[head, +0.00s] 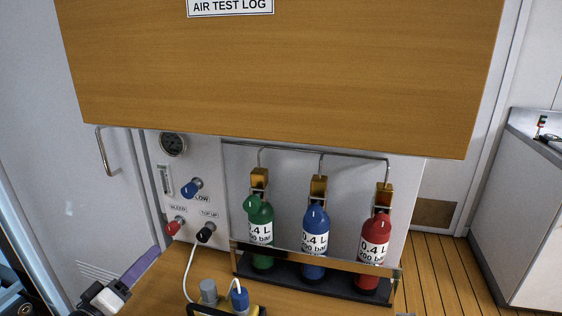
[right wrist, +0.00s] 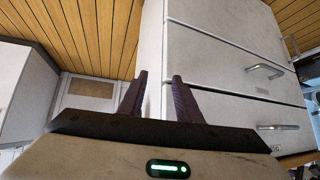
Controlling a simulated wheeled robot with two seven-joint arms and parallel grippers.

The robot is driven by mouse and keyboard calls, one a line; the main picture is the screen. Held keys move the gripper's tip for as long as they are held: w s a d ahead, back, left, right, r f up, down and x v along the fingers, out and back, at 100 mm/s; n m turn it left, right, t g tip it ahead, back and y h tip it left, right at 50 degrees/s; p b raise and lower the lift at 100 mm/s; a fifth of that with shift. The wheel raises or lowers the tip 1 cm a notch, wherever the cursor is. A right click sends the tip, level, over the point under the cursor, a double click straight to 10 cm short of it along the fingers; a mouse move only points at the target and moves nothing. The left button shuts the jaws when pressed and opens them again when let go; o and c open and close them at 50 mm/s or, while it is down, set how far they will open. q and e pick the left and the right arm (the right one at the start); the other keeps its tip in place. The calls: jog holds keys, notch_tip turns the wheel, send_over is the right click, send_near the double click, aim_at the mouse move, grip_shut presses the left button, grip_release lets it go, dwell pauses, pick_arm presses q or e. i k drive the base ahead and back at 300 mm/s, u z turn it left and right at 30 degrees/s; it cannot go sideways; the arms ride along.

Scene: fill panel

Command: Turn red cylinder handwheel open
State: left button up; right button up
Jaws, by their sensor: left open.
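The red cylinder (head: 374,243) stands upright at the right end of a row of three bottles in the head view. My left gripper (head: 138,268) is at the lower left of the head view, open and well apart from the red cylinder. One purple finger shows clearly; the other is hard to make out. My right gripper (right wrist: 157,80) shows in the right wrist view with its two dark fingers apart and nothing between them. No cylinder is in that view.
The green cylinder (head: 262,240) and blue cylinder (head: 314,245) stand left of the red one, behind a retaining bar (head: 300,259). A wooden board (head: 280,80) overhangs them. Knobs and a gauge (head: 173,144) are on the panel's left. In the right wrist view, white drawers (right wrist: 230,70) stand close.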

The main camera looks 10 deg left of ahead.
aim_at(382, 224)
jog(key=k, duration=1)
